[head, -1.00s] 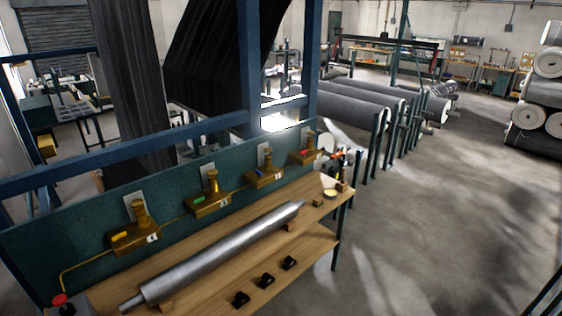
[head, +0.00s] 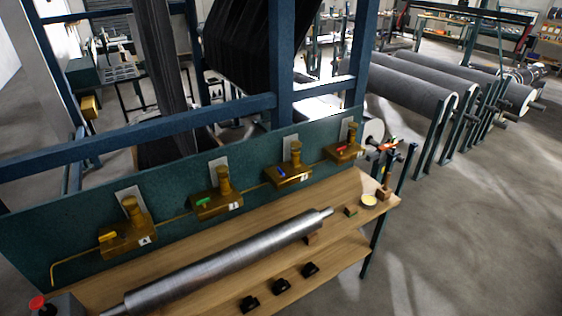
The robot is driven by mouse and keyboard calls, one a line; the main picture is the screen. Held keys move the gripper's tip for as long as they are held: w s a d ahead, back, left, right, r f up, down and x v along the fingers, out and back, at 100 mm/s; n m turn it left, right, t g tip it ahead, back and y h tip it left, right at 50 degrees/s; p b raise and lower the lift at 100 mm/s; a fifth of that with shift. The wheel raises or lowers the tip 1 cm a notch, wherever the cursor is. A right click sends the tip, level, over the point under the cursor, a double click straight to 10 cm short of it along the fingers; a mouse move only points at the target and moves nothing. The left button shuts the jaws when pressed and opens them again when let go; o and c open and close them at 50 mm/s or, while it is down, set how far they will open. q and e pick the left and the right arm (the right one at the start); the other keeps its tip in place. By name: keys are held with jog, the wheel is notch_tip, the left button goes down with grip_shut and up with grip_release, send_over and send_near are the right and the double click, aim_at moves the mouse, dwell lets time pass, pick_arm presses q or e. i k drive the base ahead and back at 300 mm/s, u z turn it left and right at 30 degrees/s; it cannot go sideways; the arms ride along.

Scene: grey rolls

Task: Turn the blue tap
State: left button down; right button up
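The blue tap (head: 281,173) is a small blue handle on a brass valve block (head: 295,176) on the green back panel. A tall brass stem rises behind it, and a small white label sits at its front right. It is third from the left in a row of similar taps: a yellow one (head: 107,236) and a green one (head: 204,201) to its left, a red one (head: 342,148) to its right. Neither of my grippers is in view.
A long metal roller (head: 225,262) lies on the wooden bench (head: 185,234) before the taps. Several black blocks sit on the lower front. A red button (head: 38,303) is at the bottom left. A blue frame post (head: 281,65) rises behind the panel. Grey floor (head: 470,230) at right is clear.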

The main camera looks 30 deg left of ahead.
aim_at(281, 173)
jog(key=u, duration=0.45)
jog(key=i, duration=0.6)
jog(key=u, duration=0.65)
